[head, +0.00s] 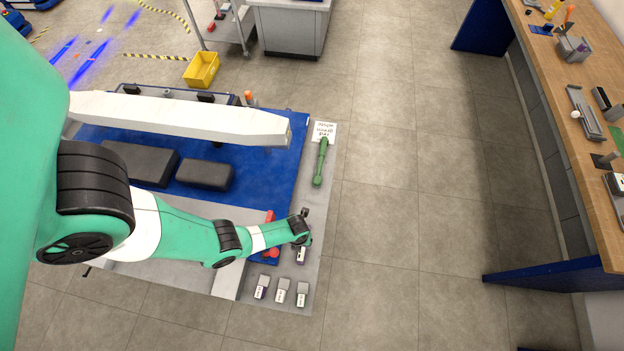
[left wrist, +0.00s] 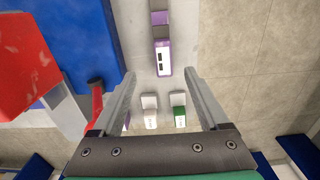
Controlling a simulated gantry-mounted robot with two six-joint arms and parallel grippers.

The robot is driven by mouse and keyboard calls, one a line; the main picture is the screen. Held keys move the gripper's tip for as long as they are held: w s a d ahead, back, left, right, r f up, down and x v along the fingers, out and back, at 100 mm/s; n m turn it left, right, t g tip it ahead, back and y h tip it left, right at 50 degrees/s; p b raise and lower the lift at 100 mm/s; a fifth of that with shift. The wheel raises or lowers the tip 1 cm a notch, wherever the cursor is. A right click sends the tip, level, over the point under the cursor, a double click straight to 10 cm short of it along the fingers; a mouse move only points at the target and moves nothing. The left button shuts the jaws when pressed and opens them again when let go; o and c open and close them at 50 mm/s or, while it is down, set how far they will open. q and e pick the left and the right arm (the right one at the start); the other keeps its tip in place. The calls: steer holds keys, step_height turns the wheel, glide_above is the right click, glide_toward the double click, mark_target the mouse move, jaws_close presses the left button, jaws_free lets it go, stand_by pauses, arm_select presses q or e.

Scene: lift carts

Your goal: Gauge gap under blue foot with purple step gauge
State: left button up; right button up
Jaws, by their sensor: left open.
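The purple step gauge (left wrist: 162,55) has purple bands and a white label with dark marks. In the left wrist view it lies on the grey surface, at and just beyond my fingertips. My left gripper (left wrist: 160,73) is open and empty, with its fingers on either side of the gauge's line. In the head view the left gripper (head: 303,238) is low over the right strip of the cart area, next to a small labelled block (head: 301,256). I cannot pick out the blue foot in either view. My right gripper is not in view.
A green-marked gauge (left wrist: 179,112) and a pale one (left wrist: 150,112) stand near the gripper's base. A red block (left wrist: 22,65) and red handle (left wrist: 96,105) are to the left. A white beam (head: 180,115) crosses the blue platform (head: 270,180). A green tool (head: 321,162) lies farther back.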

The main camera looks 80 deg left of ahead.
arm_select(q)
step_height(320, 180, down, 7)
steer(key=b, duration=0.6)
steer(key=shift+w+a+r+b, duration=0.1)
steer(key=shift+w+r+b, duration=0.05)
steer(key=shift+b, duration=0.2)
steer(key=shift+r, duration=0.1)
steer(key=f+b, duration=0.5)
steer(key=shift+w+a+f, duration=0.1)
steer(key=shift+w+f, duration=0.1)
steer(key=shift+r, duration=0.15)
jaws_close()
